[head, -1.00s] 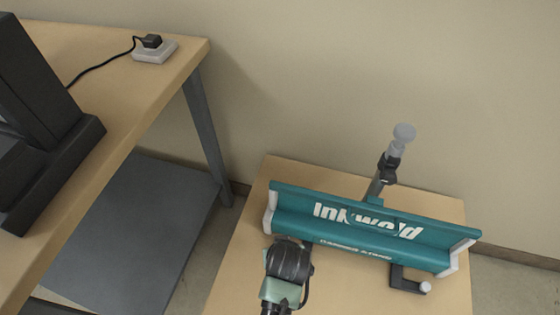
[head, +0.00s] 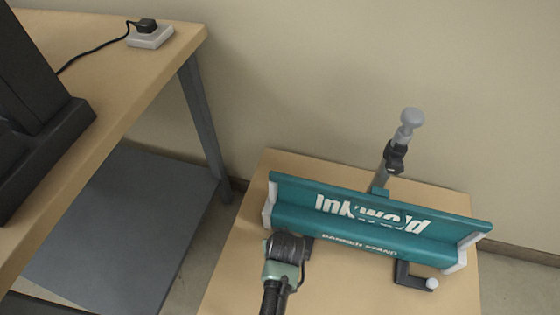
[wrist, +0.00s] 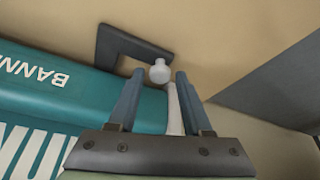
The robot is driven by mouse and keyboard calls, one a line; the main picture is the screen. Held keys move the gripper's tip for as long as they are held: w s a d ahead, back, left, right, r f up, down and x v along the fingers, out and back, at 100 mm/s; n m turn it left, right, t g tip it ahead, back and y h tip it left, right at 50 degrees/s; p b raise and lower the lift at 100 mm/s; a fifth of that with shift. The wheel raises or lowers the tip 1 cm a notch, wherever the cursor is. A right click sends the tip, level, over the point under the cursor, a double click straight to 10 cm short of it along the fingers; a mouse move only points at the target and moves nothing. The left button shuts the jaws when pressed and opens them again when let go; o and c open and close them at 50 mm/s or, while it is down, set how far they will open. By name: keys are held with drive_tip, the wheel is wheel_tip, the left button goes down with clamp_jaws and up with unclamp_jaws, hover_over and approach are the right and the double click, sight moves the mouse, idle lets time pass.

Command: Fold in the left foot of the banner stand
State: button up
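The teal banner stand (head: 350,222) lies on a wooden table, with pale end caps and a grey post with a round knob at its back. Its right foot (head: 402,276) sticks out in front, dark, L-shaped, with a white knob. The left foot is mostly hidden behind my gripper (head: 287,250) in the head view; a dark bit shows beside it. In the wrist view, the left foot (wrist: 122,40) sticks out from the stand, bent, with a white knob (wrist: 160,72). My gripper (wrist: 159,78) is open, with the knob between or just beyond its fingertips; contact is unclear.
The small wooden table (head: 228,275) has bare top left of and in front of the stand. A taller workbench (head: 105,95) at left holds a black machine (head: 40,110) and a corded plug on a grey block (head: 150,38). A wall stands behind.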

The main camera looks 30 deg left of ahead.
clamp_jaws()
idle(1.1)
